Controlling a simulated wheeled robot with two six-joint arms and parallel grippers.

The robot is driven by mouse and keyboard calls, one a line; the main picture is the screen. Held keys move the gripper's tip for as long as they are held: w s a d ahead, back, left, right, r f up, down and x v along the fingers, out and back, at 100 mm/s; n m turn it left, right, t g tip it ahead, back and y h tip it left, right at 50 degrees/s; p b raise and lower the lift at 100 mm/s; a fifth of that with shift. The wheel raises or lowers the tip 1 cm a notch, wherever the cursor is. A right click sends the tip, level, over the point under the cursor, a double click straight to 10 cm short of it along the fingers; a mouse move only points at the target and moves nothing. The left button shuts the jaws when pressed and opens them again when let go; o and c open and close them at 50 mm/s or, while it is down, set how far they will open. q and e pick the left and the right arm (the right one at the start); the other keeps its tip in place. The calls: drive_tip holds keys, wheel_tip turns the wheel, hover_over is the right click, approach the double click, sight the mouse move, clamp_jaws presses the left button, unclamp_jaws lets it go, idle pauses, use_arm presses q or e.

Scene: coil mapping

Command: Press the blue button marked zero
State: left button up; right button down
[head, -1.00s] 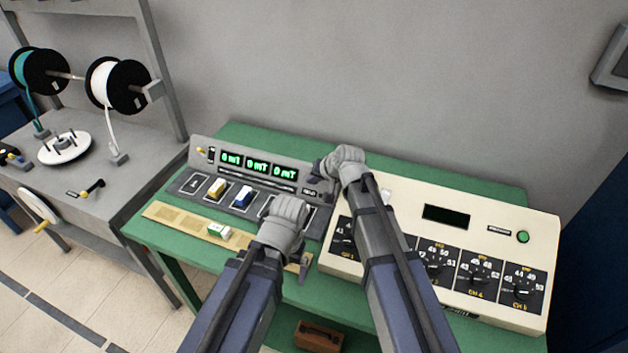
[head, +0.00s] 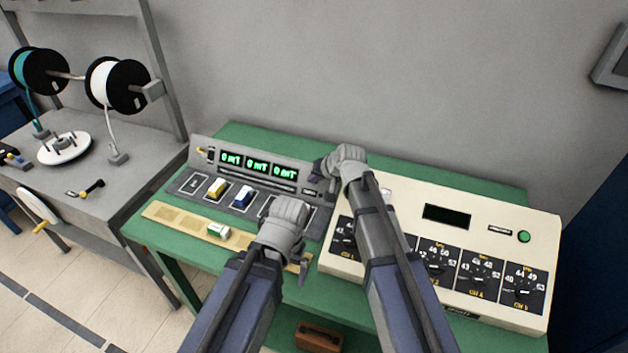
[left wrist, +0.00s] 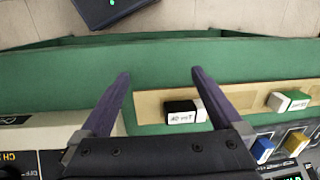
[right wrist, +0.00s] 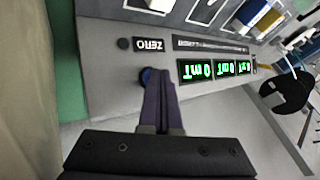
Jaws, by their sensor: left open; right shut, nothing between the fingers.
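The blue button (right wrist: 146,76) shows in the right wrist view on the grey meter panel, below the ZERO label (right wrist: 149,45). My right gripper (right wrist: 157,72) is shut and empty, with its fingertips over the button's edge. The fingers hide part of the button, and I cannot tell whether it is pressed in. In the head view the right gripper (head: 318,170) is at the right end of the meter panel. My left gripper (left wrist: 158,74) is open and empty above the front edge of the green bench.
Three green displays (head: 257,165) each read 0 mT. A yellow block (head: 217,188) and a blue block (head: 243,196) sit in panel slots. A green-white block (head: 218,230) and a black-white block (left wrist: 181,112) are on the tan strip. A cream dial box (head: 400,205) stands at right.

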drive_tip(key=shift+s, duration=0.1)
use_arm(q)
drive_tip(key=shift+r, duration=0.25)
use_arm(e)
drive_tip(key=shift+s+a+r, duration=0.15)
drive_tip(key=shift+s+r, duration=0.1)
use_arm(q)
drive_tip(key=shift+p, duration=0.3)
drive_tip(key=shift+r+p, duration=1.6)
drive_tip(key=shift+r, duration=0.05)
use_arm(e)
drive_tip(key=s+r, duration=0.1)
drive_tip(key=s+a+r, duration=0.1)
drive_tip(key=s, duration=0.1)
drive_tip(key=s+a+r, duration=0.1)
drive_tip(key=shift+s+r, duration=0.1)
drive_tip(key=shift+s, duration=0.25)
use_arm(q)
drive_tip(key=shift+f, duration=0.1)
